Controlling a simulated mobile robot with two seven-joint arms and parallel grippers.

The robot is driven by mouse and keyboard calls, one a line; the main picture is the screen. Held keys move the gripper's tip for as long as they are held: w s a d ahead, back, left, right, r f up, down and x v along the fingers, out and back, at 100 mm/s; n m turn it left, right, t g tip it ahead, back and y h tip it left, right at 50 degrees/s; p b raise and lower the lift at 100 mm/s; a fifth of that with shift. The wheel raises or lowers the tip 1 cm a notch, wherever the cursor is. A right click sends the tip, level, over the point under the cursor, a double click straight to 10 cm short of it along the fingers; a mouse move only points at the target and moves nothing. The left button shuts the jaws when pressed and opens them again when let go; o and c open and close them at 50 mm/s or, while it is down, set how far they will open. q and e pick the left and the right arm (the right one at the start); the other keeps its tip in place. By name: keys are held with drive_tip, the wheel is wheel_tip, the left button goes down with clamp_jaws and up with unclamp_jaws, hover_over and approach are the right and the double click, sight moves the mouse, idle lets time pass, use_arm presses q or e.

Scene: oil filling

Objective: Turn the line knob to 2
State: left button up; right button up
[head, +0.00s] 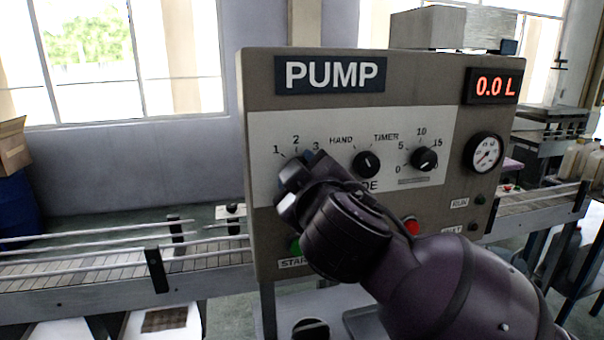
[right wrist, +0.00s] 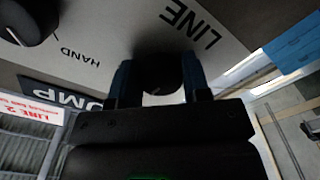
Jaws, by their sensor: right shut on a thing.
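The pump panel (head: 340,225) stands upright in front of me in the head view. Its line scale (head: 296,140) is marked 1, 2 and 3 at the panel's left. My right gripper (head: 293,172) covers the line knob there. In the right wrist view the black line knob (right wrist: 160,68) sits between the two blue-edged fingers of my right gripper (right wrist: 158,82), which is shut on it. The word LINE shows beside it, upside down. I cannot tell which number the knob's pointer faces. My left gripper is not in view.
The HAND/TIMER mode knob (head: 366,163) is just right of my gripper, and the timer knob (head: 424,159) is farther right. A red button (head: 411,226) is partly behind my arm. The display (head: 492,86) reads 0.0 L. Conveyors (head: 90,265) run on both sides.

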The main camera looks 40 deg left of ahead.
idle(0.4)
drive_tip(key=o, duration=0.9)
drive_tip(key=b+v, duration=0.2)
drive_tip(key=v, duration=0.9)
drive_tip(key=shift+a, duration=0.1)
